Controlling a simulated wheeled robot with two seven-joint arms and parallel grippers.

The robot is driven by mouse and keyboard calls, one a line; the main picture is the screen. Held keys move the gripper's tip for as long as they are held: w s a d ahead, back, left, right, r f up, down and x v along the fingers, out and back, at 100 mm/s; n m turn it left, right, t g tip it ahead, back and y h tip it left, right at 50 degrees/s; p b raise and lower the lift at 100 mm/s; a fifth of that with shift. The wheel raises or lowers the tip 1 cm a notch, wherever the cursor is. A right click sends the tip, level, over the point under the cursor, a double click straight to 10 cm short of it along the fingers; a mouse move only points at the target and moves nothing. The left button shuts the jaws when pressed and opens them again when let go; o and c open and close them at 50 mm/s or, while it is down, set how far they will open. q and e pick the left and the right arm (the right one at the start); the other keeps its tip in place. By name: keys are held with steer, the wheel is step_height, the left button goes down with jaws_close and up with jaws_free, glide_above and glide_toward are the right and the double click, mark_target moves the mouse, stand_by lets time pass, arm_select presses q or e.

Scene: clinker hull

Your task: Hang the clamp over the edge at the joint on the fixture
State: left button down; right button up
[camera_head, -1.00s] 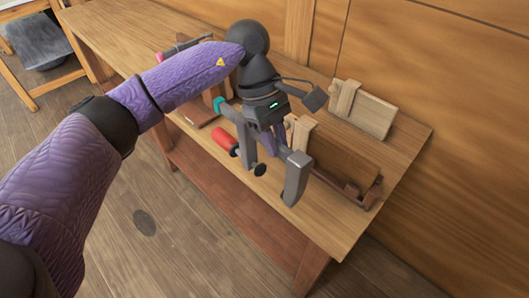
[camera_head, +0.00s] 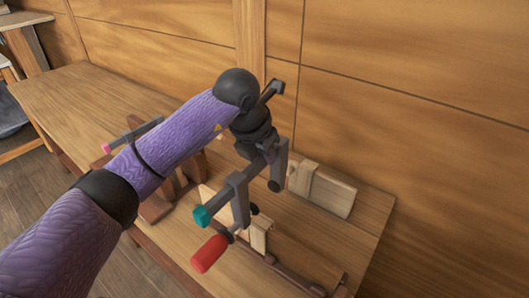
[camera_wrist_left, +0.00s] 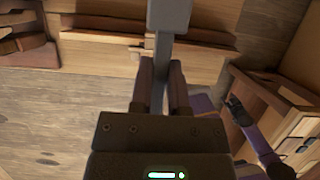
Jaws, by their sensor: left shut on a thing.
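The grey clamp has a teal end (camera_head: 202,216) and a red handle (camera_head: 209,253). My left gripper (camera_head: 262,150) is shut on the clamp's bar and holds it above the bench, with its jaws hanging down. In the left wrist view the clamp's grey bar (camera_wrist_left: 164,55) stands between the two dark fingers. The fixture (camera_head: 305,262), a low plank holder with a pale block (camera_head: 260,236), is below the clamp and partly hidden by it. The clamp appears apart from it. A purple and dark arm of mine also shows in the left wrist view; its gripper is unclear.
The wooden bench (camera_head: 115,110) runs along a panelled wall. A pale board with a small block (camera_head: 330,192) lies behind the fixture. A brown wooden stand (camera_head: 155,205) and a pink-ended tool (camera_head: 108,148) are at the left. The bench's far left is clear.

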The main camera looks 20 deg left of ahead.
mark_target(252, 204)
arm_select(q)
step_height(252, 204, down, 17)
steer(key=b, duration=1.2)
steer(key=shift+r, duration=0.15)
steer(key=shift+f, duration=0.35)
steer(key=shift+f+b, duration=0.1)
steer(key=shift+b, duration=0.2)
steer(key=shift+s+a, duration=0.1)
steer(key=shift+s, duration=0.2)
steer(key=c, duration=0.5)
jaws_free()
steer(key=shift+c, duration=0.2)
steer(key=p+v, duration=0.2)
steer(key=v, duration=0.8)
